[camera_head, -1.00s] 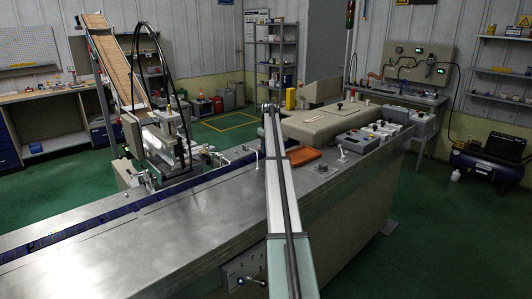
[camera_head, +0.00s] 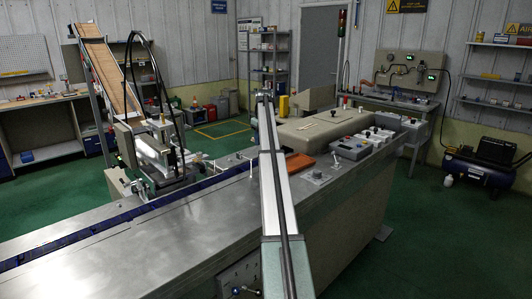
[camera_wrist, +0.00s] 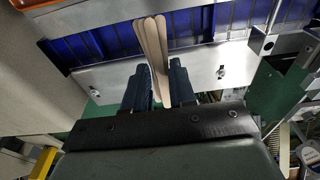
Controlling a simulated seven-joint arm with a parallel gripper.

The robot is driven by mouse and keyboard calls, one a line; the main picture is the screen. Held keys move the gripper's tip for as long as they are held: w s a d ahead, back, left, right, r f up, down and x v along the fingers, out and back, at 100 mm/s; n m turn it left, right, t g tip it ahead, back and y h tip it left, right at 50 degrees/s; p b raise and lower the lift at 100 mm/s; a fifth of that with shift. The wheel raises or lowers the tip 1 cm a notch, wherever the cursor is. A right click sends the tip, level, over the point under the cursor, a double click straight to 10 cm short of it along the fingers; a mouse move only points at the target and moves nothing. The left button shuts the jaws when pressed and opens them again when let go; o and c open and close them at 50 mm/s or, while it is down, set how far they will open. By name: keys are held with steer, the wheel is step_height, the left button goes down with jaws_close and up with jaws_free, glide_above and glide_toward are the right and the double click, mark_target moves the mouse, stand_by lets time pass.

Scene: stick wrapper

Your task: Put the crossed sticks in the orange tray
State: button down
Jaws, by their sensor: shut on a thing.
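In the wrist view, my gripper (camera_wrist: 159,84) is shut on a small bunch of pale flat wooden sticks (camera_wrist: 153,45). The sticks stick out past the dark fingers, overlapping between them and fanned slightly at the far end. I cannot tell exactly how they cross. The orange tray (camera_head: 300,165) lies on the metal bench just right of my arm in the head view, its left part close behind the arm. My fingertips cannot be made out in the head view.
A blue segmented conveyor (camera_wrist: 210,30) with a metal side plate (camera_wrist: 205,70) lies beyond the sticks. The metal bench (camera_head: 150,240) is bare at the front left. A beige block (camera_head: 320,130) and grey control boxes (camera_head: 360,147) stand behind and right of the tray.

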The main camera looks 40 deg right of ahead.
steer(key=r+m, duration=0.1)
steer(key=r, duration=0.1)
glide_above(294, 165)
steer(key=w+d, duration=0.1)
steer(key=w, duration=0.3)
steer(key=s+n+g, duration=0.1)
steer(key=s+n, duration=0.3)
steer(key=n, duration=1.4)
steer(key=shift+w+a+f, duration=0.1)
steer(key=shift+w+f, duration=0.05)
steer(key=shift+f, duration=2.5)
steer(key=shift+w+a+f, duration=0.1)
steer(key=shift+f, duration=2.55)
steer(key=shift+f, duration=0.35)
steer(key=c, duration=0.9)
jaws_free()
steer(key=shift+s+f, duration=0.1)
step_height(294, 165, up, 13)
steer(key=shift+d+f, duration=0.1)
steer(key=shift+d, duration=0.05)
